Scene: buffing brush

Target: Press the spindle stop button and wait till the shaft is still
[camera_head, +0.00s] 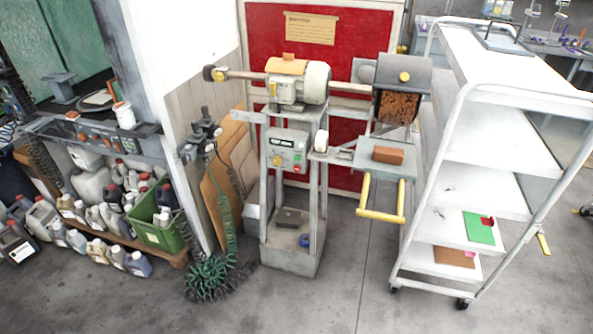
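The buffing machine (298,83) stands in the middle on a grey pedestal. Its control box (286,150) faces me below the motor, with a small dark display and several small coloured knobs or buttons. A red button (297,157) is on the right part of the panel and a yellow one (277,160) on the lower left; their labels are too small to read. The shaft (245,75) runs out both sides of the motor. The brown brush (396,107) sits under a grey hood at the right end. I cannot tell whether the shaft turns. Neither gripper is in view.
A small shelf (376,166) with a brown block and yellow handle projects at the machine's right. A white trolley (488,150) stands further right. A green coiled hose (215,275) lies on the floor at the left, near bottles. The front floor is clear.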

